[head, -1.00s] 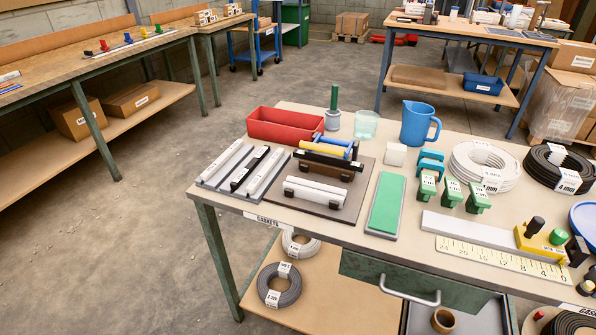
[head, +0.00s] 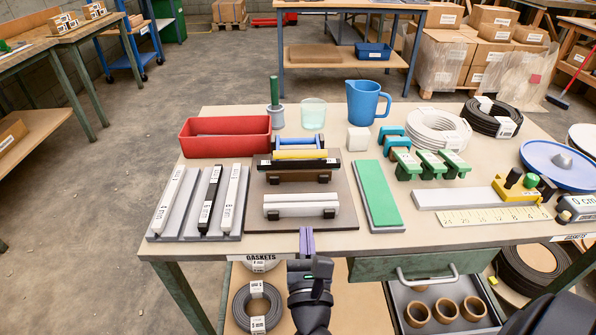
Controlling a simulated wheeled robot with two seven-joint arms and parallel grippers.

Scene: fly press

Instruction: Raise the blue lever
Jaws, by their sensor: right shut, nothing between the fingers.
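No blue lever that I can make out shows now. A row of small coloured levers stood on the left workbench a second ago, and that part is now outside the view. Only the right end of that workbench (head: 38,50) shows at the left edge. My right gripper (head: 306,238) is shut and empty, pointing away from me at the front edge of the middle table (head: 400,238). It is just in front of the grey plate with the white bar. My left gripper is not in view.
The middle table holds a red tray (head: 226,152), a blue jug (head: 366,104), a green pad (head: 379,196), several green clamps and cable coils. Below are a drawer handle (head: 428,279) and a lower shelf. The floor to the left (head: 95,215) is clear.

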